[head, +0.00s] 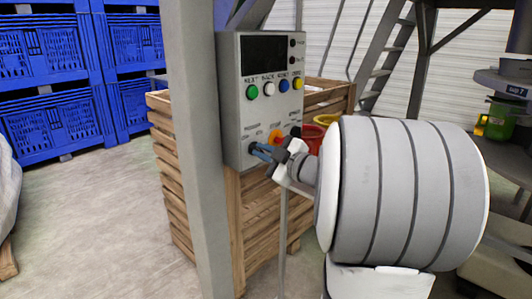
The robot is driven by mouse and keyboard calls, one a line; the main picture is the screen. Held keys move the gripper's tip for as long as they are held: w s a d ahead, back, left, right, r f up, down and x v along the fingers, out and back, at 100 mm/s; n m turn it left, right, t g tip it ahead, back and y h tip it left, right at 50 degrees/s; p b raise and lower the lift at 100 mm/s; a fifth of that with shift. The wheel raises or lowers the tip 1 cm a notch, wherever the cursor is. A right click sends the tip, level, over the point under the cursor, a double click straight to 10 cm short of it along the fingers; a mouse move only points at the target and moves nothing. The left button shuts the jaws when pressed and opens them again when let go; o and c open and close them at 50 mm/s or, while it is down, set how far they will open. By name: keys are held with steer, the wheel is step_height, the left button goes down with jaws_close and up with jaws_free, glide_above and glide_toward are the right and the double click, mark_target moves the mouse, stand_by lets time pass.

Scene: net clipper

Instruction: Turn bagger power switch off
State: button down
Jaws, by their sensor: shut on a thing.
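The grey control box (243,110) is mounted on a post in the middle of the head view. Its lower row has a dark rotary switch (254,149) at left, a red stop button on yellow (276,138) and a dark knob (296,131) at right. The labels are too blurred to read surely. The switch's turned position cannot be told.
A dark screen (264,52) and several coloured buttons sit higher on the box. A grey post (195,150) stands just left of it, and a wooden crate (258,215) behind and below. Blue crates (45,50) are stacked at the back left.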

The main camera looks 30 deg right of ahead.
steer(key=shift+d+f, duration=0.1)
steer(key=shift+f, duration=0.1)
steer(key=c, duration=1.7)
jaws_free()
steer(key=shift+d, duration=0.1)
steer(key=shift+o, duration=1)
steer(key=shift+r, duration=0.1)
steer(key=v, duration=0.7)
steer(key=shift+s, duration=0.35)
